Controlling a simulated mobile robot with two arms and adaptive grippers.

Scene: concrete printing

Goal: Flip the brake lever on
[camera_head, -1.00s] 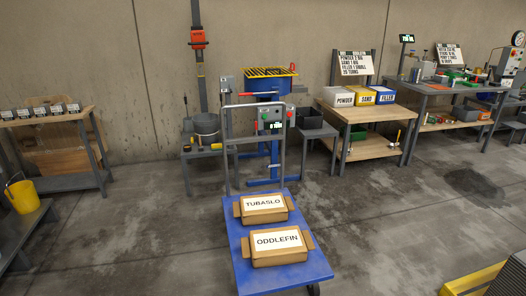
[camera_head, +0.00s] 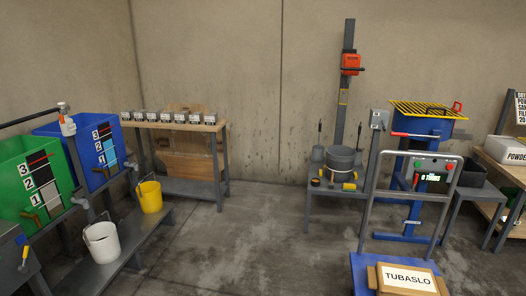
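No lever is labelled as the brake. A red-tipped bar (camera_head: 413,135) lies level in front of the blue mixer stand, under the yellow grate (camera_head: 428,108). A small red grip (camera_head: 416,180) shows lower, beside the control panel (camera_head: 433,174). The panel has green and red buttons and a lit display that seems to read "0 TURNS". The grey push handle (camera_head: 412,154) of the blue cart (camera_head: 364,272) stands in front and partly covers the stand. I cannot tell which part is the brake lever. Neither of my grippers is in view.
A box marked TUBASLO (camera_head: 405,279) sits on the cart. A low table (camera_head: 335,191) with a grey pot stands left of the mixer. Green (camera_head: 20,190) and blue (camera_head: 90,150) bins and a bench with two buckets line the left. The middle floor (camera_head: 265,235) is clear.

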